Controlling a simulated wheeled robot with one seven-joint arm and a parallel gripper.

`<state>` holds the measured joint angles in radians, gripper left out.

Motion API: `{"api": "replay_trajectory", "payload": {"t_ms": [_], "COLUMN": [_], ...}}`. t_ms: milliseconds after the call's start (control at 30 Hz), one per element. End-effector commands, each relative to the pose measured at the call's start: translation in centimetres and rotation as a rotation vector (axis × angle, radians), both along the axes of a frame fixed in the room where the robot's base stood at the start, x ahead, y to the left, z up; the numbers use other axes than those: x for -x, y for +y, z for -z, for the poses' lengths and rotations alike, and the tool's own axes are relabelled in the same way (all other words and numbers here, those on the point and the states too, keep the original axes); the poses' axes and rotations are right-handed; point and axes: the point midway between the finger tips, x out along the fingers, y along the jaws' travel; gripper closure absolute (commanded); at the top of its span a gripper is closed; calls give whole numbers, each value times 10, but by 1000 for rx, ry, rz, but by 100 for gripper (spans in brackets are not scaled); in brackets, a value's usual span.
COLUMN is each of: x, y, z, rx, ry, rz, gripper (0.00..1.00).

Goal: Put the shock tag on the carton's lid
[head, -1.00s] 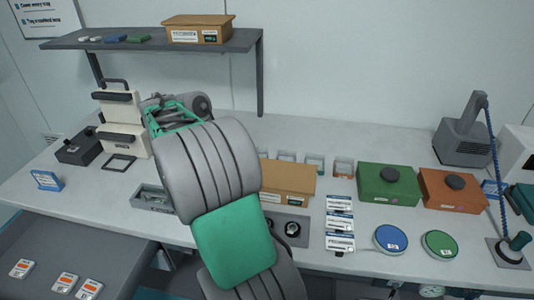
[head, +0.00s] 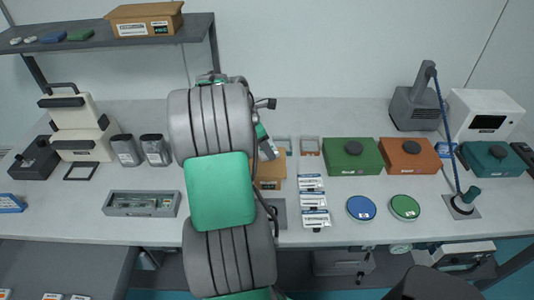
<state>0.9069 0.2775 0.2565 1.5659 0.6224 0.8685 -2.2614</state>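A brown carton (head: 270,183) stands on the bench at the middle, mostly hidden behind my arm; only its right part shows. My gripper (head: 269,151) seems to be the small grey and green end beside my arm, over the carton's far side. Its fingers are too small and covered to read, and I cannot see whether it holds anything. Small white tags (head: 52,297) lie on the grey surface at the bottom left, cut off by the picture's edge. I cannot tell whether one of them is the shock tag.
Several white-and-blue packets (head: 312,200) lie right of the carton. A green box (head: 350,160), an orange box (head: 408,160), a blue disc (head: 361,208) and a green disc (head: 405,207) are further right. A grey tray (head: 142,204) lies left. Another carton (head: 146,18) sits on the shelf.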

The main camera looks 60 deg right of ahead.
Motion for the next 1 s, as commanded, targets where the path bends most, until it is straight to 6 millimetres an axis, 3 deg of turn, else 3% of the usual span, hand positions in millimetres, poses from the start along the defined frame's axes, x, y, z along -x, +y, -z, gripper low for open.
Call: {"api": "replay_trajectory", "payload": {"t_ms": [233,567,600,833,1000], "x": [3,3,3,3,3], "y": [-6,-6,-6,-6,-6], "z": [35,42,42,42,42], "rx": [-3,-1,-1,-1,-1], "ry": [2,1,1,1,1], "rz": [0,1,1,2,2], "gripper": [80,80,39,20,19]}}
